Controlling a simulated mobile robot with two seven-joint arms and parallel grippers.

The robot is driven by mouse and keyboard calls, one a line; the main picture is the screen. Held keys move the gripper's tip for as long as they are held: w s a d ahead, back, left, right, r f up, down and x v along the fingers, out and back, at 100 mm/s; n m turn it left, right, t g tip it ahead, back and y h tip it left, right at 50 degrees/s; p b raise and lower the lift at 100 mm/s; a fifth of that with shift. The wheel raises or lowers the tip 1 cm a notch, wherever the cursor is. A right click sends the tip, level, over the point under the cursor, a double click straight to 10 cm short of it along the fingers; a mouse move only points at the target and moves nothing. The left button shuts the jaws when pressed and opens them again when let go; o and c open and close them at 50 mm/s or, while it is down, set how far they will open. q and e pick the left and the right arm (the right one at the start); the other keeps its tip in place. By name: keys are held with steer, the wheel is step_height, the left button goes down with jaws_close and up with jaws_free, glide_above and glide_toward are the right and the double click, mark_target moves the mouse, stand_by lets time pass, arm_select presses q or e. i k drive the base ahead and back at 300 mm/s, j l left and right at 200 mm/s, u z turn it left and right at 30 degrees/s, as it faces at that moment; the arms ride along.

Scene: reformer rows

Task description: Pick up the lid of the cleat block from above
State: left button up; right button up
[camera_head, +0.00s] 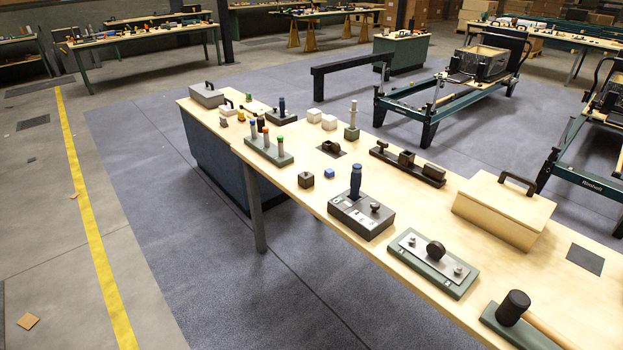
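No label marks which object is the cleat block. A pale wooden box (497,226) stands on the workbench at the right, with a flat lid (487,193) on top and a black arched handle (518,183) on it. A smaller grey box (207,97) with a dark handle stands at the bench's far left end. A long black block (408,164) with raised parts lies near the bench's middle. A green base (433,263) bears a metal plate with a black round knob (436,251). Neither of my grippers is in view.
The workbench (318,203) also holds a grey box with a blue handle (355,181), a rack of coloured-top pegs (266,148) and a black-headed mallet (513,307). Reformer frames (452,93) stand behind. The floor left of the bench is open.

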mark_target(330, 173)
steer(key=i+j, duration=0.15)
steer(key=i, duration=0.65)
steer(key=i+j, duration=0.1)
steer(key=i, duration=0.75)
steer(key=j+u, duration=0.05)
